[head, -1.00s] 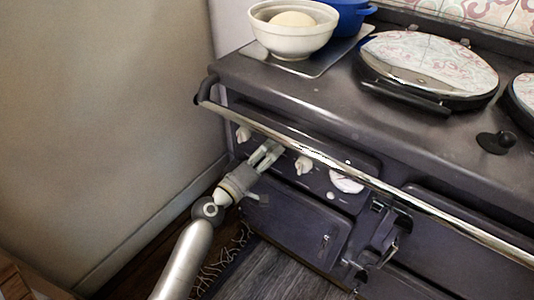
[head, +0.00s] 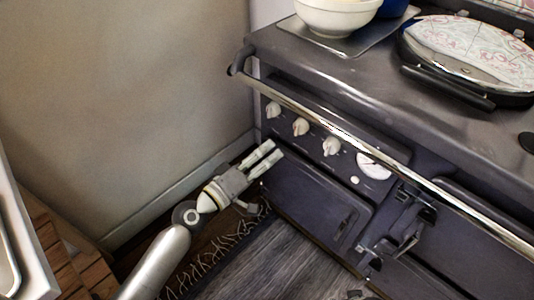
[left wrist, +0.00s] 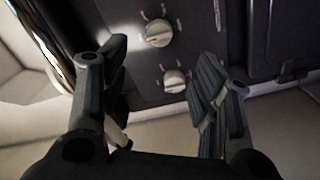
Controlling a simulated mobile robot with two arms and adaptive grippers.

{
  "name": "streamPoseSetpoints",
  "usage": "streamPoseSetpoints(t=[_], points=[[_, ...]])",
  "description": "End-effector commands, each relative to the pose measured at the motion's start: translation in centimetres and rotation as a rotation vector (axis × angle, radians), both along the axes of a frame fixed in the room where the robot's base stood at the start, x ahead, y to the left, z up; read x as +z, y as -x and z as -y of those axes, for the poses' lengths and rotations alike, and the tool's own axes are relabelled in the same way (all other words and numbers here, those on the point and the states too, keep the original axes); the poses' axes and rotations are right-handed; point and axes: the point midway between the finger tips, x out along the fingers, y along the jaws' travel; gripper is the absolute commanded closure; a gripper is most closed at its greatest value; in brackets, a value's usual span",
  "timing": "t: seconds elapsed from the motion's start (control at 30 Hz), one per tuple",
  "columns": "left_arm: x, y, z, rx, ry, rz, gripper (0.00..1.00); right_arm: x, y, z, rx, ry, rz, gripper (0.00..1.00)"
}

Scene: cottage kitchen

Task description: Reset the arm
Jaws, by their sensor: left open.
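My left gripper (head: 268,153) is open and empty in the head view, low in front of the stove's left end and apart from the knobs. Its two fingers point toward the stove front. In the left wrist view the two fingers (left wrist: 160,90) are spread with nothing between them. Beyond them are a white stove knob (left wrist: 159,33) and a second knob (left wrist: 174,80). In the head view several white knobs (head: 301,127) sit in a row on the stove's control panel. My right gripper is in neither view.
The dark stove (head: 310,195) has a long metal rail (head: 330,124) along its front, above the knobs. A white bowl (head: 337,16) stands on top. A plain wall (head: 130,100) is at the left. A fringed rug (head: 215,250) lies on the floor below my arm.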

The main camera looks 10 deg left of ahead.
Motion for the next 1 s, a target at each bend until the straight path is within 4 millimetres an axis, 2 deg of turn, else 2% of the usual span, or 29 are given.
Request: streamPoseSetpoints(t=[0.33,0.47,0.57,0.73,0.8,0.9,1.0], points=[[-0.2,0.0,0.0,0.0,-0.005,-0.001,0.43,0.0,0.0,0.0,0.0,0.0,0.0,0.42],[-2.5,0.8,0.2,-0.015,-0.078,-0.024,0.43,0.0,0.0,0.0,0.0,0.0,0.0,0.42],[-6.7,2.3,0.2,-0.043,-0.221,-0.073,0.43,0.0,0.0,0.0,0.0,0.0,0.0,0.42],[-17.1,7.1,-1.4,-0.126,-0.557,-0.228,0.43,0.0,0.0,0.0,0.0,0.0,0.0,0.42],[-21.1,9.7,-2.8,-0.164,-0.695,-0.308,0.43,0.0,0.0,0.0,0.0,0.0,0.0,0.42],[-26.1,13.7,-5.2,-0.217,-0.877,-0.428,0.43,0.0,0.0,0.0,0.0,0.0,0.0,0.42],[-29.9,17.8,-7.9,-0.266,-1.035,-0.546,0.43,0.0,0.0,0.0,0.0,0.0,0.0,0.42]])
